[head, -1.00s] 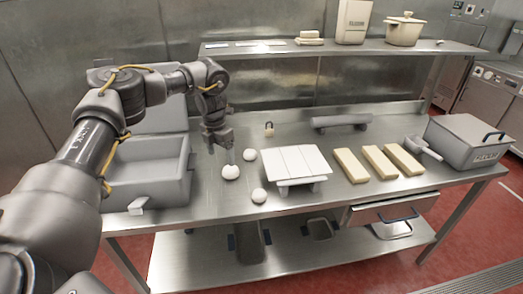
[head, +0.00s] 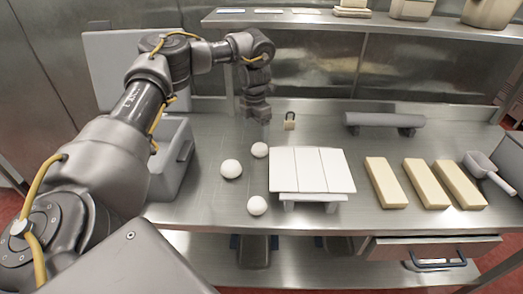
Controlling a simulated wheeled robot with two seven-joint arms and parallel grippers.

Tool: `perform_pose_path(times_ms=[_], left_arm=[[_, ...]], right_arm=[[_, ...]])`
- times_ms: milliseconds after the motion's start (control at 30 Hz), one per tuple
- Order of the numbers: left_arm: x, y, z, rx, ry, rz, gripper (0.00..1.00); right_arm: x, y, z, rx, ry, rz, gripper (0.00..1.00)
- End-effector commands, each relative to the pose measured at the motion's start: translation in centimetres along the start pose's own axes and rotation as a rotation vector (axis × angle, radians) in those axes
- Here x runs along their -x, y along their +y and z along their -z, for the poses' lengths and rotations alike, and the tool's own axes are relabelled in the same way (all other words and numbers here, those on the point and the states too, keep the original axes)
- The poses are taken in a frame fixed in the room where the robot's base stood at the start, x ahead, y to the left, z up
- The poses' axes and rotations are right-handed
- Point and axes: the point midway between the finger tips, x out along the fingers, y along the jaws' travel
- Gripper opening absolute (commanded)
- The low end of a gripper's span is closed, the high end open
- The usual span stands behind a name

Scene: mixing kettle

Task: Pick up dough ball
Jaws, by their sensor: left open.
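Three white dough balls sit on the steel table: one at the left (head: 231,169), one further back (head: 260,150) and one nearer the front edge (head: 257,205). My left gripper (head: 264,127) points down just above or behind the back ball. It is open, with no ball between its fingers. The exact gap between fingertips and ball cannot be told. My right gripper is out of view.
A white slatted board on short legs (head: 312,171) stands right of the balls. Several pale yellow blocks (head: 386,183) and a scoop (head: 484,168) lie further right. A grey roller (head: 385,120) is at the back. A grey open bin (head: 172,160) stands left, partly behind my arm.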

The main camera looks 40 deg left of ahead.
Motion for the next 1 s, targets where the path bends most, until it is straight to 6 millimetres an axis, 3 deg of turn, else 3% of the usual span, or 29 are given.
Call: perform_pose_path(times_ms=[100, 233, 433, 533, 800, 1000], left_arm=[[-2.2, -0.1, -0.6, 0.001, 0.008, 0.003, 0.82], [-3.4, -0.1, -0.9, 0.000, 0.010, 0.002, 0.82], [-3.8, 0.0, -0.8, 0.002, 0.011, 0.001, 0.82], [-4.9, -0.2, -0.8, 0.001, 0.015, 0.001, 0.82], [-8.4, -0.4, -1.0, 0.002, 0.012, 0.001, 0.82], [-8.8, -0.4, -1.0, 0.002, 0.010, 0.001, 0.82]], right_arm=[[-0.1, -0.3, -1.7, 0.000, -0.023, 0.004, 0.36], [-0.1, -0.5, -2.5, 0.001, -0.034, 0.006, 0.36], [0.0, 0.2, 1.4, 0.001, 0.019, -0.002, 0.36], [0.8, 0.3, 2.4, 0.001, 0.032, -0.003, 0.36], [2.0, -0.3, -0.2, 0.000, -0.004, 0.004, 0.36], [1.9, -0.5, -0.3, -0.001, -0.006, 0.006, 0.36]])
